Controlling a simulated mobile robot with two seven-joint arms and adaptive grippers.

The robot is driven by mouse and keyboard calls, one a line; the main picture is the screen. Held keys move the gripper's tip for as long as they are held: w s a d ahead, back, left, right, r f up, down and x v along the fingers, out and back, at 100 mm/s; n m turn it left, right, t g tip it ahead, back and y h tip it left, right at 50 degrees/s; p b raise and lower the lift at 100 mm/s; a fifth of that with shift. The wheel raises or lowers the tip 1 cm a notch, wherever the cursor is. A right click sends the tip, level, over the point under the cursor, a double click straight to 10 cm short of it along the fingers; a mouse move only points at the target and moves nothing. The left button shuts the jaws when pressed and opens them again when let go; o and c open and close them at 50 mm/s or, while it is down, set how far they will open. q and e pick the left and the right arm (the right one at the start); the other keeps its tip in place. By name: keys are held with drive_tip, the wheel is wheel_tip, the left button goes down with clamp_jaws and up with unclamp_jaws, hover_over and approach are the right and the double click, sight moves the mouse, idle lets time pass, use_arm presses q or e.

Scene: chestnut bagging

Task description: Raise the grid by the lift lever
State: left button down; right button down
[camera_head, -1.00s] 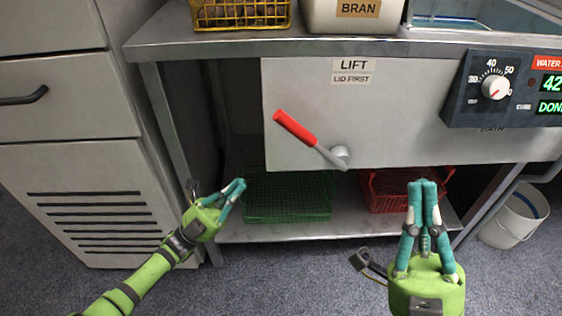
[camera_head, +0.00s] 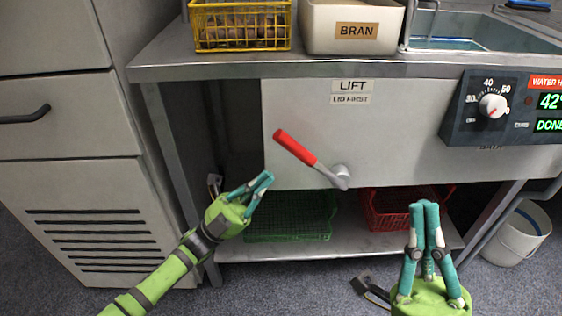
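The lift lever (camera_head: 311,161) has a red handle pointing up and left from a grey pivot (camera_head: 342,175) on the front panel. The panel (camera_head: 400,115) bears labels reading "LIFT" and "LID FIRST" (camera_head: 351,91). My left gripper (camera_head: 262,184) is just below and left of the red handle's upper end, apart from it. A narrow gap shows between its fingers, and it holds nothing visible. My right gripper (camera_head: 424,206) points up at the lower right, away from the lever, with its fingertips together and nothing seen between them. The grid itself cannot be made out.
A yellow basket of chestnuts (camera_head: 240,18) and a BRAN bin (camera_head: 352,25) stand on the counter, near the water basin (camera_head: 450,43). A control box (camera_head: 500,108) reads 42 and DONE. Green (camera_head: 290,216) and red (camera_head: 395,208) crates sit on the lower shelf. A bucket (camera_head: 518,233) stands at right.

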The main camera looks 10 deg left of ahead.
sight(313, 158)
use_arm(q)
drive_tip(key=x, duration=0.5)
drive_tip(key=shift+w+d+r, duration=0.15)
drive_tip(key=shift+r, duration=0.1)
